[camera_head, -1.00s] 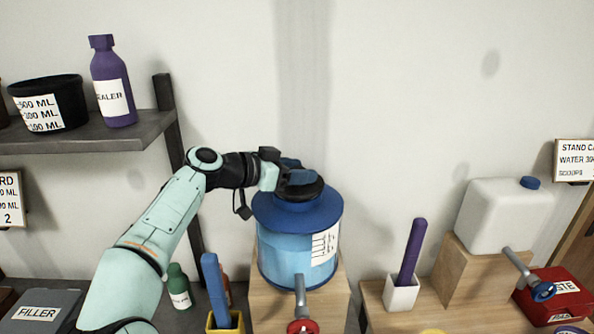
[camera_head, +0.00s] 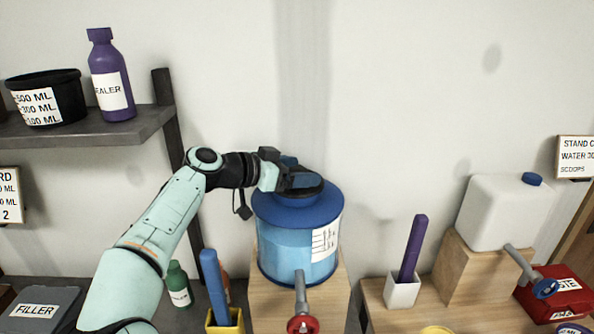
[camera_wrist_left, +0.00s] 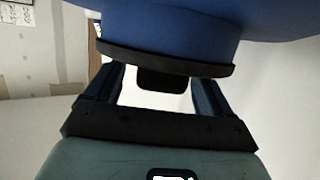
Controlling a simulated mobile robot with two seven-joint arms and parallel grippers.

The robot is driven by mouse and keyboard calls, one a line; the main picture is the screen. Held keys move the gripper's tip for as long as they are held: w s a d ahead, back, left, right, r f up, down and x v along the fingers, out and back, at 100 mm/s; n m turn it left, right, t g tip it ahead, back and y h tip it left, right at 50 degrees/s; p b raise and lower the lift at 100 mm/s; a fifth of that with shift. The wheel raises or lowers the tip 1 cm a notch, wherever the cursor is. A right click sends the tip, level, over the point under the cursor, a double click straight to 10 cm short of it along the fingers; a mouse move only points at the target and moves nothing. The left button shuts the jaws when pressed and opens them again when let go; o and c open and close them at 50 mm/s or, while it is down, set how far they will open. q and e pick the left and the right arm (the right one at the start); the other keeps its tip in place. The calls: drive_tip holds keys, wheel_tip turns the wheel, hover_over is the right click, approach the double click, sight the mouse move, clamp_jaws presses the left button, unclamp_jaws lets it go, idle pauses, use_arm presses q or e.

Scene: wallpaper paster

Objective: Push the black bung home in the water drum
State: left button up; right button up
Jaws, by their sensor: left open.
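The water drum (camera_head: 282,258) is light blue with a darker blue top and stands on a wooden block. Its blue neck (camera_wrist_left: 175,40) hangs from the top of the left wrist view. The black bung (camera_wrist_left: 160,62) sits on the neck: its flange meets the neck with no clear gap, and its darker knob points towards my gripper. In the head view the bung (camera_head: 304,192) is mostly hidden by my left gripper (camera_head: 300,178). That gripper (camera_wrist_left: 152,88) is open, with one finger on each side of the knob. My right gripper is out of view.
A red-handled tap (camera_head: 301,312) sticks out at the drum's front. A yellow holder (camera_head: 226,320) with a blue stick and a green bottle (camera_head: 178,284) stand left. A white cup (camera_head: 402,291) and white canister (camera_head: 497,217) stand right. The shelf (camera_head: 90,134) is at upper left.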

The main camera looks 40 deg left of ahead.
use_arm(q)
drive_tip(key=b+v, duration=0.1)
drive_tip(key=v, duration=1.2)
drive_tip(key=shift+s+a+r, duration=0.1)
